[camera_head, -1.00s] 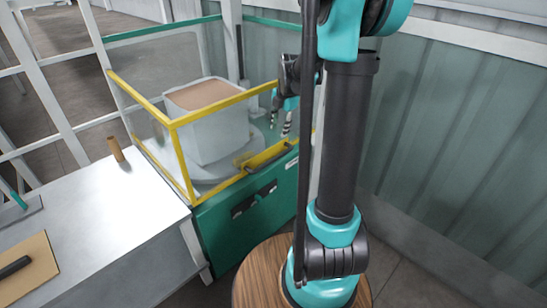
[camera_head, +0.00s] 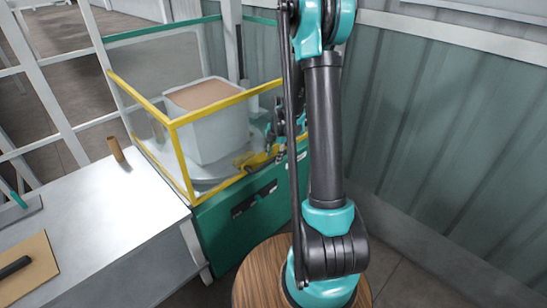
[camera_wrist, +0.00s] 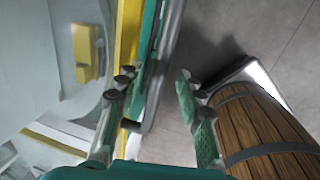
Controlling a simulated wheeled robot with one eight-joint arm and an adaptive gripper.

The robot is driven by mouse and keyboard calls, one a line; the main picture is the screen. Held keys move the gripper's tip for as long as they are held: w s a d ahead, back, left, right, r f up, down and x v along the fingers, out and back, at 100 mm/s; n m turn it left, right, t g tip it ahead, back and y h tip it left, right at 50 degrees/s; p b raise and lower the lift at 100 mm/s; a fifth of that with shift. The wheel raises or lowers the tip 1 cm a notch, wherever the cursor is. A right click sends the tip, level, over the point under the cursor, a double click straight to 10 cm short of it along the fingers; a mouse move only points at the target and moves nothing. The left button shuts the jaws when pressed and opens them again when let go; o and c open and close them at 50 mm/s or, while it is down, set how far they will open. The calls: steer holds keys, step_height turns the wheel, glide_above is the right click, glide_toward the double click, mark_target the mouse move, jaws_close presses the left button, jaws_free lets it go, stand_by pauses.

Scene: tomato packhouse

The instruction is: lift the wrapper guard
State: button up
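The wrapper guard (camera_head: 205,114) is a yellow-edged frame with clear panels around the wrapping machine (camera_head: 238,212). It stands low, in front of a white, brown-topped load (camera_head: 208,122). My gripper (camera_head: 272,143) is at the guard's front right corner, partly hidden by my arm. In the wrist view my gripper (camera_wrist: 155,80) is open, with its two fingers apart. A grey handle bar (camera_wrist: 163,62) beside the yellow guard edge (camera_wrist: 128,40) runs into the gap between the fingers. I cannot tell whether either finger touches it.
A white table (camera_head: 95,225) stands at the left, with a brown cylinder (camera_head: 116,151) and a tan board (camera_head: 27,268) on it. A white frame (camera_head: 75,75) stands behind. A ribbed grey-green wall (camera_head: 440,140) bounds the right side.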

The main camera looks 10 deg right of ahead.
steer(key=shift+f, duration=0.6)
steer(key=shift+c, duration=0.3)
jaws_close()
